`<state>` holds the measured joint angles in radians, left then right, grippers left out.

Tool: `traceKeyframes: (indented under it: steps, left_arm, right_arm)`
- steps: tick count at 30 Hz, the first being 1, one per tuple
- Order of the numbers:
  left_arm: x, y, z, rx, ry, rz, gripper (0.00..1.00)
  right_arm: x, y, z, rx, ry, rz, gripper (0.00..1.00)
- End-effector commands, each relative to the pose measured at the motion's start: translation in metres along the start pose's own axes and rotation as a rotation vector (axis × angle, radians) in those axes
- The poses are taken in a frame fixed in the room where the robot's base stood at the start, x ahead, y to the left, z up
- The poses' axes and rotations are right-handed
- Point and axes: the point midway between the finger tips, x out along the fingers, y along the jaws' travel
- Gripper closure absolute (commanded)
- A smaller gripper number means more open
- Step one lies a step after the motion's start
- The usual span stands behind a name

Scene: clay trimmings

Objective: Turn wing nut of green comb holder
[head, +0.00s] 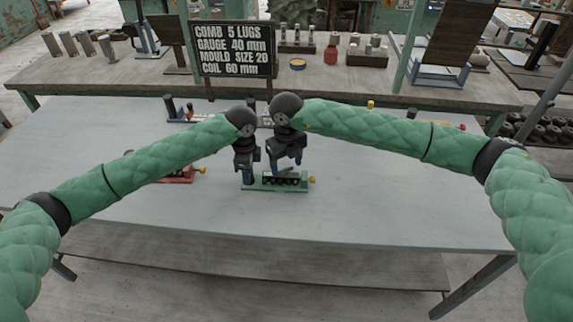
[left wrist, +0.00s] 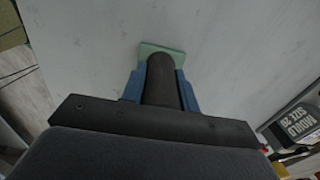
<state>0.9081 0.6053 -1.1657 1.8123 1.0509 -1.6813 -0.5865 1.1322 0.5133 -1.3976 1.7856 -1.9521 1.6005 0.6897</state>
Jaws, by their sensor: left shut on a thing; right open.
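The green comb holder (head: 272,188) lies on the grey table, with a row of dark lugs (head: 287,180) on top. Its yellow wing nut (head: 312,179) sticks out at the right end, clear of both grippers. My left gripper (head: 248,181) is at the holder's left end. In the left wrist view its blue fingers are shut on a dark round post (left wrist: 163,80), with the holder's green base (left wrist: 160,47) beyond. My right gripper (head: 287,169) is open, just above the lugs; whether it touches them cannot be told.
A red holder (head: 181,175) lies to the left, partly behind my left arm. Another holder (head: 186,117) is at the back of the table. The table's front is clear.

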Motion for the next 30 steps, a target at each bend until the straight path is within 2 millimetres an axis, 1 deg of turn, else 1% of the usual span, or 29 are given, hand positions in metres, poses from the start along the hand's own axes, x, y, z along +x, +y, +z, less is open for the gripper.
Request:
traceKeyframes:
  steps: [5,9,15,18,21,30]
  left_arm:
    - [0.0,0.0,0.0,0.0,0.0,0.0,1.0]
    - [0.0,0.0,0.0,0.0,0.0,0.0,1.0]
    - [0.0,0.0,0.0,0.0,0.0,0.0,1.0]
    - [0.0,0.0,0.0,0.0,0.0,0.0,1.0]
    - [0.0,0.0,0.0,0.0,0.0,0.0,1.0]
    - [0.0,0.0,0.0,0.0,0.0,0.0,1.0]
  right_arm:
    - [-0.029,0.0,0.001,0.0,-0.002,0.0,0.35]
    - [-0.057,0.0,0.001,-0.001,-0.002,0.0,0.35]
    - [-0.09,0.0,0.001,-0.001,-0.001,0.0,0.35]
    - [-0.101,0.0,0.001,-0.001,-0.001,0.0,0.35]
    - [-0.108,0.0,0.001,-0.001,0.0,0.001,0.35]
    - [-0.112,0.0,0.0,-0.001,0.001,0.001,0.35]
